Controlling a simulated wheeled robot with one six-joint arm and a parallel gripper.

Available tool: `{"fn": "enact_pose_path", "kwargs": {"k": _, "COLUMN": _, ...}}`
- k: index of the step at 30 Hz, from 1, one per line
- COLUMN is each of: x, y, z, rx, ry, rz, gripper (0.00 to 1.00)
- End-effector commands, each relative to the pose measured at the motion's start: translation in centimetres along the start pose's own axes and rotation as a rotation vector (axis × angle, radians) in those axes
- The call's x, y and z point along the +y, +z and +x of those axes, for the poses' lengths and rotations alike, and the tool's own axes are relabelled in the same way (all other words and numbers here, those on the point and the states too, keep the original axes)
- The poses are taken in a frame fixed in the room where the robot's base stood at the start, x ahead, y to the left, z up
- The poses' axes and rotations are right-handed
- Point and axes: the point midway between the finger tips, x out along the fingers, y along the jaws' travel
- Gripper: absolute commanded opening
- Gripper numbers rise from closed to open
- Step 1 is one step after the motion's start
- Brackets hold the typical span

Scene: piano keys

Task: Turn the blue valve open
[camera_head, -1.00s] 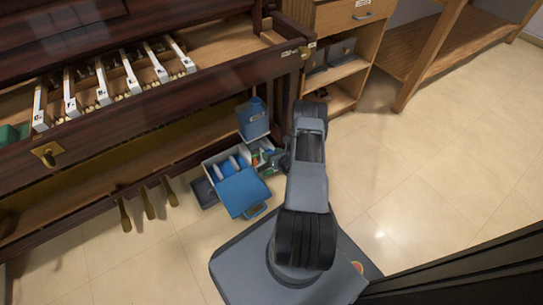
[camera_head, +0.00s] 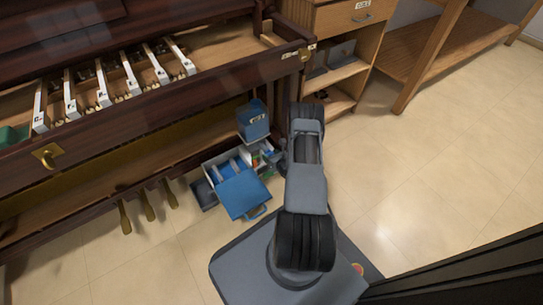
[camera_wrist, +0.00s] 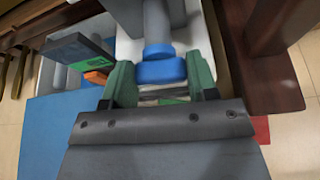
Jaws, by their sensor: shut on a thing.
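In the wrist view, the blue valve (camera_wrist: 160,69) is a bright blue round cap at the end of a grey-blue stem. My gripper (camera_wrist: 160,78) has its two green fingers on either side of the cap and is shut on it. How far the valve is turned cannot be told. In the head view, my gripper is low beside the piano, mostly hidden by my arm, and the valve cannot be made out there.
A blue box (camera_head: 252,121) stands beside the piano (camera_head: 150,95). In front of it, an open case with a blue lid (camera_head: 243,194) holds small items. A wooden shelf unit (camera_head: 340,75) stands behind. Clear tiled floor (camera_head: 440,170) lies to the right.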

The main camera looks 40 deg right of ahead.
Motion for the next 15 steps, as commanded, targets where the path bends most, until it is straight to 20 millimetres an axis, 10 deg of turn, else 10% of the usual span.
{"fn": "enact_pose_path", "kwargs": {"k": 14, "x": 0.09, "y": -0.02, "z": 0.00, "rx": 0.002, "ry": -0.048, "rz": -0.117, "gripper": 0.29}}
{"fn": "enact_pose_path", "kwargs": {"k": 15, "x": 0.09, "y": -0.02, "z": 0.00, "rx": 0.002, "ry": -0.048, "rz": -0.117, "gripper": 0.54}}
